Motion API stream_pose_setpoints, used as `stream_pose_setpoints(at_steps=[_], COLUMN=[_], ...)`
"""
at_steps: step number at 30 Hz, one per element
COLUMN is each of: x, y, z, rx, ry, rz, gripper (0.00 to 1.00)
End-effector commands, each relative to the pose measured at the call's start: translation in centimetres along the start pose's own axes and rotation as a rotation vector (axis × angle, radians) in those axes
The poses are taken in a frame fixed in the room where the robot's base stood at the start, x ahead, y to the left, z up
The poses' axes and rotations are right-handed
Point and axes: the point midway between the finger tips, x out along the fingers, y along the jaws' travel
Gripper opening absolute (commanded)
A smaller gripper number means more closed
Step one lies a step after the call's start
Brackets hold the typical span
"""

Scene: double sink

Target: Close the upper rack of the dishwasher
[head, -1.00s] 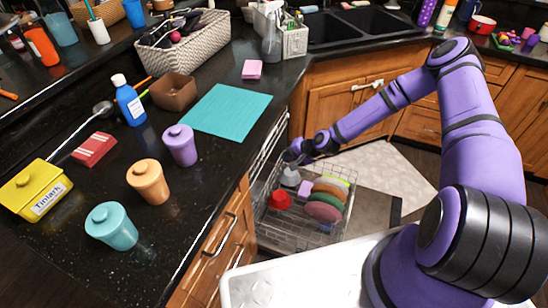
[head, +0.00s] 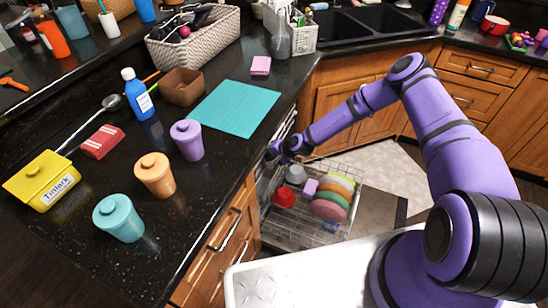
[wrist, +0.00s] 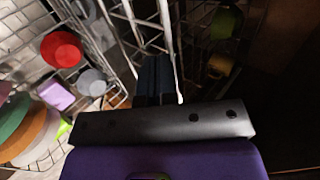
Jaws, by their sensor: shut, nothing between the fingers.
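The dishwasher's lower rack (head: 288,240) is pulled out under the counter, holding plates, a red bowl and cups. A white wire rack edge (head: 262,183), apparently the upper rack, shows close along the counter front. In the wrist view the upper rack's white wires (wrist: 128,22) run just ahead of my fingers. Green and yellow cups (wrist: 222,65) sit behind the wires to the right. My gripper (head: 272,153) is at the dishwasher front by the counter edge. Its fingers also show in the wrist view (wrist: 154,60), shut and empty, at the wires; I cannot tell whether they touch.
The black countertop (head: 225,165) overhangs just left of my gripper, with several canisters and a teal mat (head: 235,107). The red bowl (head: 284,197) and plates (head: 330,206) lie below my gripper to the right. Floor (head: 385,165) is free beyond the lower rack.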

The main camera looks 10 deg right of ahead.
Motion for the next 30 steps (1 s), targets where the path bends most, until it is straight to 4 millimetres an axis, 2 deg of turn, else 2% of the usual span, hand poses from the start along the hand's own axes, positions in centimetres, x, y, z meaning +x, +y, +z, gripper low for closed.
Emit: stream_pose_setpoints(at_steps=[10,20,30], x=[0.3,3.7,3.9], y=[-0.3,-3.4,-3.8], z=[0.0,0.0,0.0], rx=[-0.001,-0.001,-0.001], ry=[0.000,0.001,0.003], rz=[0.000,0.000,-0.004], gripper=[0.00,0.00,0.00])
